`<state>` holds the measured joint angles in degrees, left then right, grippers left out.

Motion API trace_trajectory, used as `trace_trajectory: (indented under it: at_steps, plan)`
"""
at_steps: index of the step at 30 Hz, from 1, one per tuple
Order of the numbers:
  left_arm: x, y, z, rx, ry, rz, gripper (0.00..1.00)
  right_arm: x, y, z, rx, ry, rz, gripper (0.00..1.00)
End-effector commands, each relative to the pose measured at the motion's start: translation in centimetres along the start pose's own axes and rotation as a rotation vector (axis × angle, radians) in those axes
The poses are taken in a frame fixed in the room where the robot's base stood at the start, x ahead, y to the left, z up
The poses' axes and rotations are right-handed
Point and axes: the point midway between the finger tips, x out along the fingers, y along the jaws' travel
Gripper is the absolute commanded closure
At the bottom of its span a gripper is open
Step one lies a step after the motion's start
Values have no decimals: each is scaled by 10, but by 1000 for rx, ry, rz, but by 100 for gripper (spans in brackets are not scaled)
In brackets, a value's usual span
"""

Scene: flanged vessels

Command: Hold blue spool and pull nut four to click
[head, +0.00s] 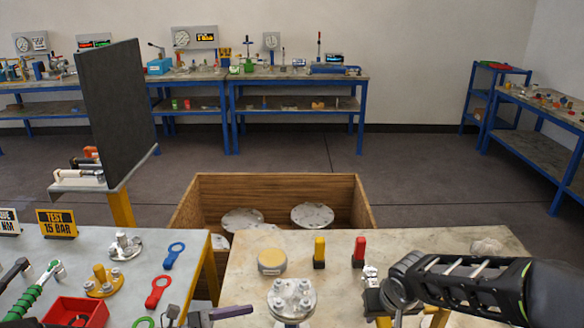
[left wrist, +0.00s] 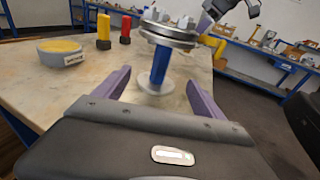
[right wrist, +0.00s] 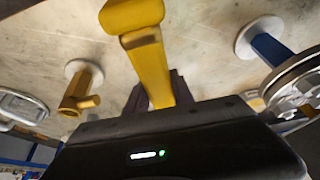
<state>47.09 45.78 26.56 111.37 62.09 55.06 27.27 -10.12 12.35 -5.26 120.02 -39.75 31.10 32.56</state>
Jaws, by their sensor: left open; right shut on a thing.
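The blue spool (left wrist: 160,70) stands upright on a round base on the worktable, its thick metal flange at the top. In the head view its bolted top flange (head: 291,298) shows several nuts; I cannot tell which is nut four. My left gripper (left wrist: 158,80) is open, its purple fingers either side of the blue body but short of it, not touching. My right gripper (right wrist: 160,92) is shut on a yellow tool (right wrist: 150,65), right of the spool; its working end is not clear. The spool also shows in the right wrist view (right wrist: 270,48).
A round tub with a yellow top (head: 272,262), a yellow bottle (head: 319,252) and a red bottle (head: 359,251) stand behind the spool. A wooden crate (head: 362,205) lies beyond the table. The left table holds tools and a red tray (head: 75,312).

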Motion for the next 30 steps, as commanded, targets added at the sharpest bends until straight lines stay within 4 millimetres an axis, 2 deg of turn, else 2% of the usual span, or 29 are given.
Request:
trace_trajectory:
  at_steps: [11, 17, 23, 30]
  plan:
    - [0, 0, 0, 0, -1, 1, 20, -1, 0, -1, 0, 3, -1, 100]
    - [6, 0, 0, 1, -1, -1, 20, 2, 0, 0, 0, 3, -1, 100]
    - [25, 0, -2, 1, -2, -1, 20, 10, 0, 4, 0, 3, -1, 100]
    - [58, 0, -3, 1, -2, -2, 20, 24, 0, 10, 0, 3, -1, 100]
